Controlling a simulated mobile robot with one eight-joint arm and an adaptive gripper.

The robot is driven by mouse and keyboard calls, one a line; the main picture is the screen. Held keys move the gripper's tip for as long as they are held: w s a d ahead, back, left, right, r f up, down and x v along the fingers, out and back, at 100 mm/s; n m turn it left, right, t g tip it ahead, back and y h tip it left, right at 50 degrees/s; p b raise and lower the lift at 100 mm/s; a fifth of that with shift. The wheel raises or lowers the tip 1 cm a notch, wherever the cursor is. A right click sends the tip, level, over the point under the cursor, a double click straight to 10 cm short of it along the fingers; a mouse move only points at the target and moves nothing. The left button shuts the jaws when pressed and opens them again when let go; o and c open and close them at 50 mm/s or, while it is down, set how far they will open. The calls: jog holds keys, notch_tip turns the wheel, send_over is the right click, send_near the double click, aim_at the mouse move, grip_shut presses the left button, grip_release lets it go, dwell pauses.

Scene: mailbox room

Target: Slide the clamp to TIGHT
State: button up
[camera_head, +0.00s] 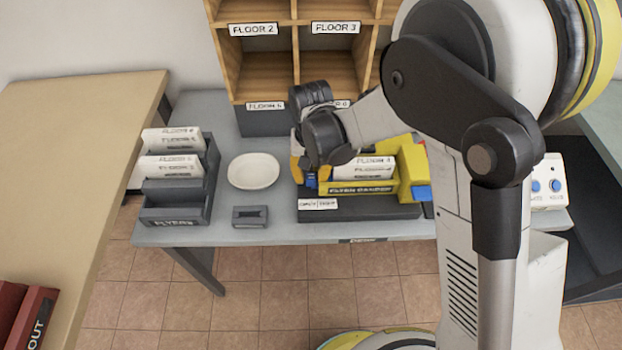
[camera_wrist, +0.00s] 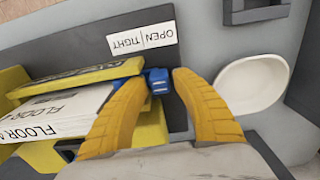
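The clamp's blue block (camera_wrist: 158,81) sits at the end of the yellow flyer clamp holder (camera_head: 357,187), which holds white cards. A white label (camera_wrist: 141,41) reading OPEN and TIGHT lies beside it, upside down in the wrist view; the block is nearer its OPEN side. My gripper (camera_wrist: 161,77) has its two yellow fingertips close on either side of the block. The gap is narrow, and I cannot tell whether both fingers press on it. In the head view my wrist hides part of the holder and most of the block.
A white dish (camera_head: 254,171) and a small dark tray (camera_head: 250,216) stand left of the holder. A dark flyer rack (camera_head: 180,190) is farther left. Wooden pigeonholes (camera_head: 262,70) rise behind. The dark base (camera_head: 380,210) in front of the holder is clear.

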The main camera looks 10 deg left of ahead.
aim_at(313, 176)
jog(key=shift+f, duration=0.25)
grip_shut()
jog(key=shift+d, duration=0.2)
grip_release()
notch_tip(313, 176, up, 12)
dwell(0.5)
